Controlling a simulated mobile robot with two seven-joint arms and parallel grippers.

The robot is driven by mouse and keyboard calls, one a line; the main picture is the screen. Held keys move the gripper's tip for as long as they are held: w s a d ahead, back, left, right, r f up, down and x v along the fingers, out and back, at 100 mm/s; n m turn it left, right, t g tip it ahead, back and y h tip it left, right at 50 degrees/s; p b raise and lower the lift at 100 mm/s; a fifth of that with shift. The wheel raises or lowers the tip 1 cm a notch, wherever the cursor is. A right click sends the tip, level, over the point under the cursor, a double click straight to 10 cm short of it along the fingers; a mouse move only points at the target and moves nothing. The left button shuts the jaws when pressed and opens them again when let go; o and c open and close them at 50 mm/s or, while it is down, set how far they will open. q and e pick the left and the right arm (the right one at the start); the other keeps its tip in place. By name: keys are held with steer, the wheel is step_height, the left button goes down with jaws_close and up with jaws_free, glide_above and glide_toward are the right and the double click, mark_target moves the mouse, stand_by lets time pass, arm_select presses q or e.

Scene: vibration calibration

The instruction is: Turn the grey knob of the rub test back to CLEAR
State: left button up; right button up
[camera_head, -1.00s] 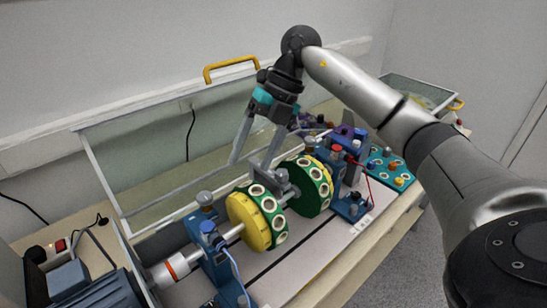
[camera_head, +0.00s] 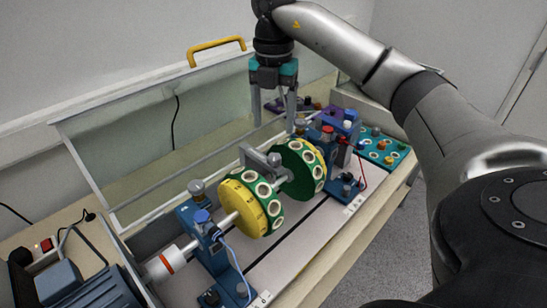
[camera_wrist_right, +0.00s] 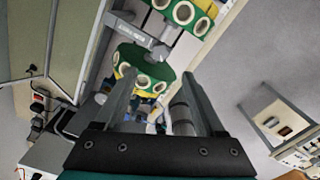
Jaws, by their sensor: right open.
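Another small grey knob (camera_head: 301,125) shows near the far blue stand (camera_head: 343,180), below my right gripper. I cannot tell which belongs to the rub test, and no CLEAR mark is legible. My right gripper (camera_head: 274,126) points down behind the rotor, apart from both knobs. Its fingers are spread with nothing between them. In the right wrist view, the open fingers (camera_wrist_right: 158,73) frame a green rotor disc (camera_wrist_right: 143,62) beyond them. My left gripper is not in view.
The rotor has a yellow-faced disc (camera_head: 243,209) and a green disc (camera_head: 298,168) on one shaft. A grey bracket (camera_head: 260,158) stands behind them. A clear guard with a yellow handle (camera_head: 216,50) stands open behind. A teal panel (camera_head: 384,148) lies to the right.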

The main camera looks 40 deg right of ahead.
mark_target(274, 157)
step_height(274, 157, down, 9)
steer(key=shift+f, duration=0.1)
steer(key=shift+c, duration=0.4)
jaws_close()
stand_by(0.4)
